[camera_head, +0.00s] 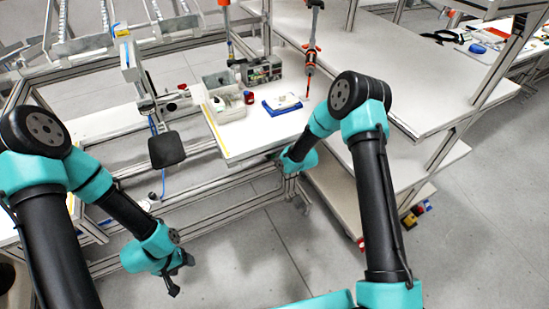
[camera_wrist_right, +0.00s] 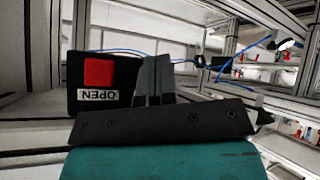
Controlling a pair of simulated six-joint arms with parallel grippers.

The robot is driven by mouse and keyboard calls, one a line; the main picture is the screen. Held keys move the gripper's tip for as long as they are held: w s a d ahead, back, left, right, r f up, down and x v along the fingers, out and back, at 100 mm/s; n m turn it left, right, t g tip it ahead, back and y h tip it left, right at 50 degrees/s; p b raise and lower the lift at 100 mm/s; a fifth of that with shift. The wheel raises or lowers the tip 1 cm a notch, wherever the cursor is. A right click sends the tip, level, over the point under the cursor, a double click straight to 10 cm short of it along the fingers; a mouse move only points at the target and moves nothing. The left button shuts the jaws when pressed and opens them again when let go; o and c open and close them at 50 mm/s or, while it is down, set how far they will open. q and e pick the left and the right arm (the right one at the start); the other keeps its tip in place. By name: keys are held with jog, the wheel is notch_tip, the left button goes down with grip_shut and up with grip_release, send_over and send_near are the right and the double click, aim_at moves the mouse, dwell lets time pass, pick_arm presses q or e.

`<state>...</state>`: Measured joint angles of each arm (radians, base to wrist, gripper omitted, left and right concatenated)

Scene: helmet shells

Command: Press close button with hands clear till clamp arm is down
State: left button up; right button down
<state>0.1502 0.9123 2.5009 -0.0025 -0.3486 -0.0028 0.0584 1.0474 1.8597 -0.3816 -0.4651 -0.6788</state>
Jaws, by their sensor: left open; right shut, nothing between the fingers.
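In the right wrist view, a black button box (camera_wrist_right: 73,84) has a red square button (camera_wrist_right: 98,72) with a white label reading OPEN, upside down. My right gripper (camera_wrist_right: 153,78) is shut and empty, beside the box's right side in that view; I cannot tell whether it touches. I see no button labelled CLOSE. In the head view my right wrist is at the white table's front edge, its fingers hidden. My left gripper (camera_head: 176,282) is open and empty, low over the floor at lower left. I cannot clearly identify the clamp arm.
A white table (camera_head: 232,148) holds a clear bin (camera_head: 228,106), a blue tray (camera_head: 283,106) and a small red item. An orange-and-black screwdriver (camera_head: 311,62) hangs above it. A black pad (camera_head: 166,150) on a post stands left.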

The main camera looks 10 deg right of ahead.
dwell(0.5)
jog(key=shift+s+d, duration=0.2)
jog(key=shift+s, duration=0.7)
jog(key=s, duration=0.2)
jog(key=s+d, duration=0.1)
jog(key=s, duration=0.1)
jog(key=shift+s+d, duration=0.1)
jog(key=shift+s, duration=0.25)
dwell(0.5)
jog(key=s+d+f+m+g+h, duration=0.1)
jog(key=s+m+g, duration=0.6)
jog(key=s, duration=2.1)
jog(key=d+f+m, duration=0.1)
jog(key=m, duration=0.4)
jog(key=shift+s+d+f, duration=0.15)
jog(key=shift+s+d, duration=0.05)
